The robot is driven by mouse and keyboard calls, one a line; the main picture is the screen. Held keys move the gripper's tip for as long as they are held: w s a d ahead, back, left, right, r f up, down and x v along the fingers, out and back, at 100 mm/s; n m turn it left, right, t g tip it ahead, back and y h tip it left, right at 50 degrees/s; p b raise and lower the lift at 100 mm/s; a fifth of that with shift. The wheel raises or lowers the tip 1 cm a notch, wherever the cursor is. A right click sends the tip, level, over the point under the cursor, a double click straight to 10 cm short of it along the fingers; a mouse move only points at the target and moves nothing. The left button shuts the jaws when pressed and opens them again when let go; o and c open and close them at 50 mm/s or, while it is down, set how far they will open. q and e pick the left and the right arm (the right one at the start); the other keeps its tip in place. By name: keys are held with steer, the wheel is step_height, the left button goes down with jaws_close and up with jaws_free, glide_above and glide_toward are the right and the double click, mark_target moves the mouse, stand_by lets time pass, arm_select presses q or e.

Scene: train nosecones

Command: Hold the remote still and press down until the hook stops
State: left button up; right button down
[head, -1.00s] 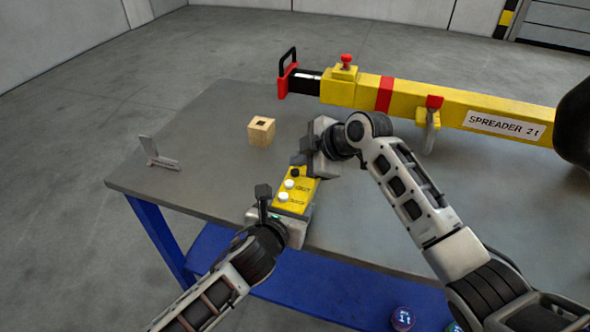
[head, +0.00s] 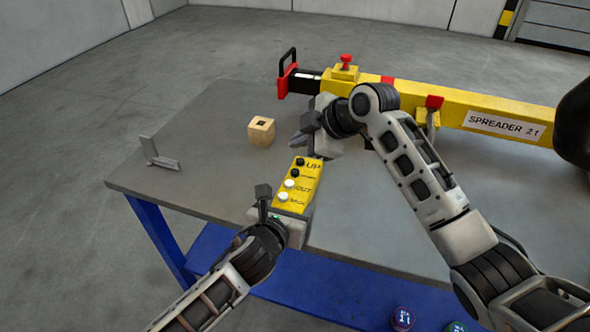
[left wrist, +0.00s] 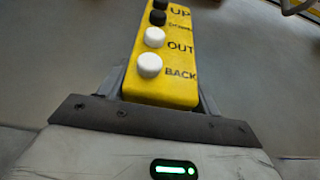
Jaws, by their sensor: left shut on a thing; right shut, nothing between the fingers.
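The yellow remote (head: 299,187) has two black buttons at its far end and two white buttons nearer, with UP readable by the farthest. My left gripper (head: 281,219) is shut on the near end of the remote and holds it over the table. In the left wrist view the remote (left wrist: 183,80) shows UP, OUT and BACK labels; the label by the second black button is hard to read. My right gripper (head: 300,138) is shut and empty, just beyond the remote's far end and apart from the buttons. The hook (head: 431,122) hangs under the yellow spreader beam (head: 472,117), partly hidden by my right arm.
A wooden block with a dark hole (head: 261,131) and a grey angle bracket (head: 160,157) stand on the grey table (head: 206,131). Small round weights (head: 403,318) sit low at the front. The table's left part is mostly clear.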

stand_by(0.3)
arm_select(q)
steer(key=o, duration=1.3)
steer(key=shift+o, duration=0.2)
